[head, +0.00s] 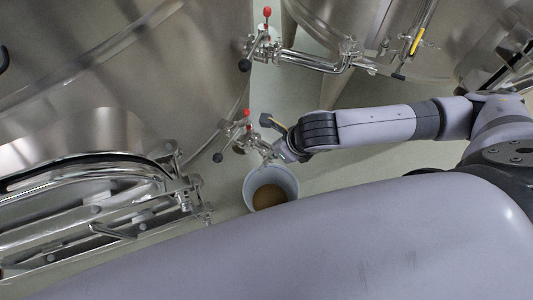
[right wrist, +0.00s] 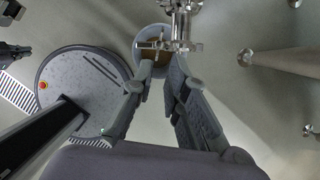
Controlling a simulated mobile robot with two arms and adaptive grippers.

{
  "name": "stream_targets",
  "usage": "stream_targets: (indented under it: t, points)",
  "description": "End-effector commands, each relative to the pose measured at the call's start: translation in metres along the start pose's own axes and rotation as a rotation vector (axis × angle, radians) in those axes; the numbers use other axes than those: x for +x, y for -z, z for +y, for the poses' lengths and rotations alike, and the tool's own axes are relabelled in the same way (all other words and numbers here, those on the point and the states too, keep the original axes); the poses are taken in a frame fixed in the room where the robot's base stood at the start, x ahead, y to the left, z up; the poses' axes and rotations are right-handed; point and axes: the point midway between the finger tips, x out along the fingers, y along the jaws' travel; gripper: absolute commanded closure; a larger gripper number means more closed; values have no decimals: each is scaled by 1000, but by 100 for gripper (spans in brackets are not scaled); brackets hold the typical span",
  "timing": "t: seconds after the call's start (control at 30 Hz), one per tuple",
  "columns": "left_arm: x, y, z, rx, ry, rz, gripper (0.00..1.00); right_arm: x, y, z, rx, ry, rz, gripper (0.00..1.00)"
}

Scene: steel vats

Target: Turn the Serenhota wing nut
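A steel valve fitting with a red-tipped handle (head: 245,114) and a black knob stands out from the large vat at left. Its clamp parts are small, and I cannot pick out the wing nut with certainty. The steel fitting also shows in the right wrist view (right wrist: 181,25), with a small crossbar piece (right wrist: 153,46) beside it. My right gripper (head: 271,138) is beside this fitting. In the right wrist view its two fingers (right wrist: 158,78) are spread apart, with the crossbar piece just beyond the tips; contact cannot be told. My left gripper is not in view.
A pale bucket (head: 285,175) with brown contents stands on the floor below the fitting. A second red-tipped valve (head: 267,13) with a steel pipe is at the top. A steel hatch frame (head: 100,233) is at lower left. Vat legs (right wrist: 285,62) stand at right.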

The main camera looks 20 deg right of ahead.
Motion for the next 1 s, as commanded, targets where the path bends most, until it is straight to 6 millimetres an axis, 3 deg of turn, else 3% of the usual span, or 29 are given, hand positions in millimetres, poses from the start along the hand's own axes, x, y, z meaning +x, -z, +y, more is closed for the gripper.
stream_targets:
  t: [0.3, 0.5, 1.0]
  points:
    - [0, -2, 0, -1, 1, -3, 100, 69, 0, 1, 1, 0, 1, 86]
    - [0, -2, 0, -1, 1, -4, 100, 96, 0, 0, 1, 0, -1, 86]
    - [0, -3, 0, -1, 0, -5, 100, 106, 0, 0, 1, 0, -2, 89]
